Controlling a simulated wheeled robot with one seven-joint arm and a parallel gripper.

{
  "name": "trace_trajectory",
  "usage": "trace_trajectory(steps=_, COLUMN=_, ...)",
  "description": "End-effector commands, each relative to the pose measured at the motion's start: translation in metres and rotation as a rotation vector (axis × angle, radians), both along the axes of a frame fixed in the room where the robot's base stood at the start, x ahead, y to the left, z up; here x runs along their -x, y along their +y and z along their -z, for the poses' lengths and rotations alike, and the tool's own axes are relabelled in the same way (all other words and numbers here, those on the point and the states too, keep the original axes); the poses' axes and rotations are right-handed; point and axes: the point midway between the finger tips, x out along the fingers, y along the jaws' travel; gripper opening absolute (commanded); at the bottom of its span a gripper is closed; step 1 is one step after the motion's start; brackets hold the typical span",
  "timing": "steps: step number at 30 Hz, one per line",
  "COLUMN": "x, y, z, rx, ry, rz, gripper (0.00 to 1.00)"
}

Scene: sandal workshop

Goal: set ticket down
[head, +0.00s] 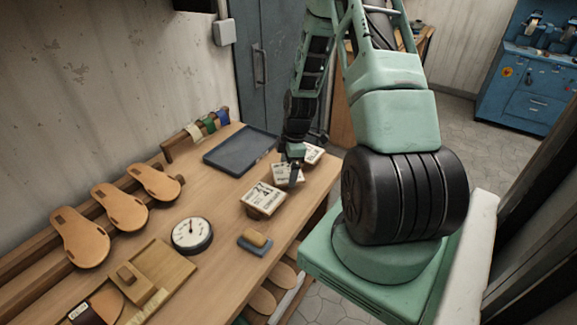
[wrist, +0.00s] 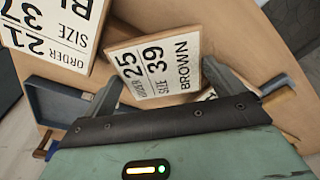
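An order ticket (wrist: 155,68) reading 25, size 39, brown sits between my gripper's fingertips (wrist: 162,72) in the wrist view. Both fingertips seem to touch its side edges. In the head view my gripper (head: 294,168) is low over the table's right side, at the middle ticket (head: 283,177), covering part of it. Whether the ticket rests on anything is unclear. A second ticket (head: 263,196), reading 21, size 37, is nearer and also shows at upper left in the wrist view (wrist: 52,30). A third ticket (head: 313,153) lies beyond my gripper.
A dark tray (head: 238,163) lies at the back of the wooden table (head: 220,262). A round dial (head: 192,235), a blue block with a tan top (head: 254,241) and several sandal soles (head: 122,208) are to the left. The table's right edge is close to the tickets.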

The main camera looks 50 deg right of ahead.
Motion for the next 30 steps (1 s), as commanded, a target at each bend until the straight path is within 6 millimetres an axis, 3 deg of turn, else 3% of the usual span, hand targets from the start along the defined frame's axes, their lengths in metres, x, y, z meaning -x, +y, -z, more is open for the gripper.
trace_trajectory(steps=13, x=0.0, y=-0.002, z=-0.012, rx=0.002, ry=-0.004, rz=0.001, gripper=1.0)
trace_trajectory(steps=30, x=0.01, y=-0.013, z=-0.108, rx=0.003, ry=-0.002, rz=0.003, gripper=1.0)
